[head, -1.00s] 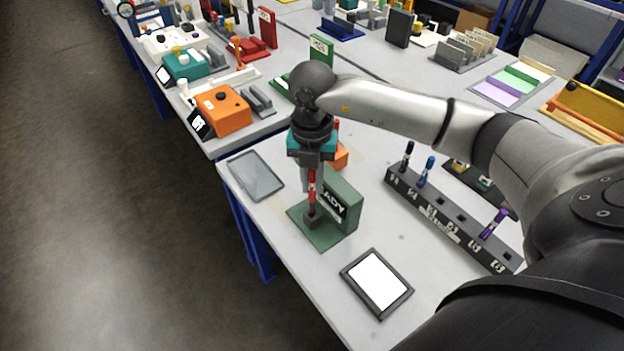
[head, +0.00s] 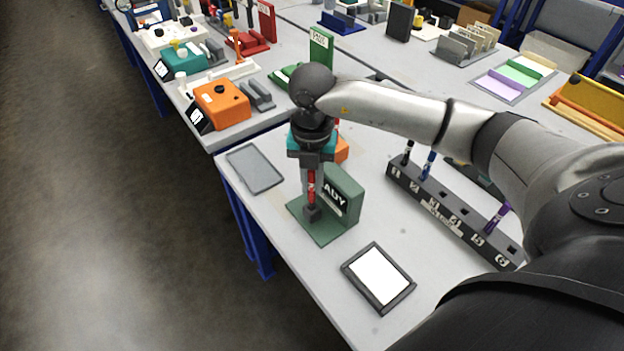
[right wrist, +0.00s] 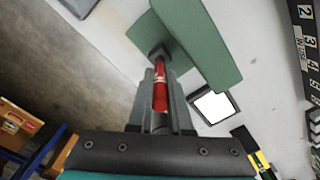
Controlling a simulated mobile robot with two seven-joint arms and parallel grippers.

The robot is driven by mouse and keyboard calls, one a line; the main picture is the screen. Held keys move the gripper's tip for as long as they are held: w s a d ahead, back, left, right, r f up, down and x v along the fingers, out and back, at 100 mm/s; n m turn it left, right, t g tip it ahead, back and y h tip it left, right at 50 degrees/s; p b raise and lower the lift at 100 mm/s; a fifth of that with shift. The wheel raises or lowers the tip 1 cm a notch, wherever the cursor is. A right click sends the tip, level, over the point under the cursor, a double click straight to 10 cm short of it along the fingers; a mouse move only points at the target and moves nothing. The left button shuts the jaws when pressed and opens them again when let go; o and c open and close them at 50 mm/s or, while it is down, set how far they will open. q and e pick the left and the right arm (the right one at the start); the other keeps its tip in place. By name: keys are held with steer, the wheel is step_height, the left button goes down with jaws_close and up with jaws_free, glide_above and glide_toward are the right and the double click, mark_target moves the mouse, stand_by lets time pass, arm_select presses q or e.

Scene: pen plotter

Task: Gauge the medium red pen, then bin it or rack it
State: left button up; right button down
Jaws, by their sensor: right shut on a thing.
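My right gripper (head: 311,182) is shut on the red pen (head: 312,188) and holds it upright over the green gauge stand (head: 342,192). The pen's lower end meets the small dark socket (head: 312,213) on the stand's base; how deep it sits I cannot tell. The pen also shows between the fingers in the right wrist view (right wrist: 160,92). The stand's display is partly hidden by the gripper and reads "...ADY". The dark pen rack (head: 440,205) with numbered slots is to the right, holding a black pen (head: 407,155), a blue pen (head: 429,166) and a purple pen (head: 496,218). My left gripper is out of view.
A grey shallow tray (head: 255,168) lies at the table's left edge. A dark-framed white panel (head: 378,277) lies in front of the stand. An orange object (head: 342,150) is partly hidden behind my gripper. Bare table lies between stand and rack. Other stations stand behind.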

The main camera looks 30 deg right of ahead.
steer(key=shift+f+b, duration=0.5)
steer(key=shift+f, duration=0.25)
steer(key=shift+r, duration=0.1)
step_height(320, 180, up, 6)
steer(key=p, duration=0.5)
steer(key=shift+r, duration=0.15)
stand_by(0.5)
